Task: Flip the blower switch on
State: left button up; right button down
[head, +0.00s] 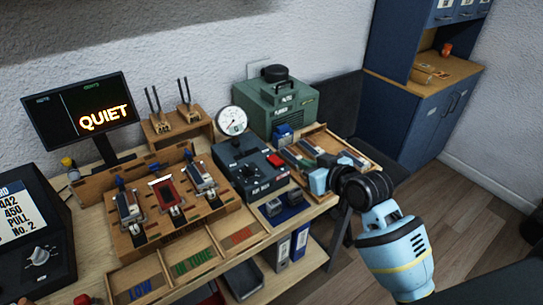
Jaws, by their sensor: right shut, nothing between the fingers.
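A dark blue-grey control box (243,164) with a round white gauge (231,121) above it stands on the bench in the middle. A red part (275,160), which looks like a switch, is on its right side; its position is too small to tell. A green box (284,108) with a black cap on top stands behind it, against the wall. I cannot tell for certain which control is the blower switch. My right gripper (314,176) is shut and empty, to the right of the control box and over the wooden tray. My left gripper is out of view.
A wooden fixture (132,240) with several clamped parts is at the left. Behind it stands a screen (82,113) reading QUIET. A partitioned tray (349,152) lies under my right gripper. Labelled bins line the bench front. A blue cabinet (405,125) stands at the right.

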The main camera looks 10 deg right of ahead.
jog(key=shift+w+a+r+y, duration=0.15)
jog(key=shift+w+r, duration=0.15)
jog(key=shift+r, duration=0.2)
jog(key=shift+w+a+r+y, duration=0.15)
jog(key=shift+w+r, duration=0.1)
jog(key=shift+r, duration=0.25)
send_over(283, 170)
jog(key=f, duration=0.3)
jog(key=shift+w+a+f, duration=0.2)
jog(key=shift+w+f, duration=0.1)
jog(key=shift+f, duration=0.05)
jog(key=f, duration=0.2)
jog(key=shift+s+d+f, duration=0.1)
jog(key=shift+s+f, duration=0.15)
jog(key=shift+f, duration=0.05)
jog(key=shift+s+f, duration=0.1)
jog(key=shift+f, duration=0.55)
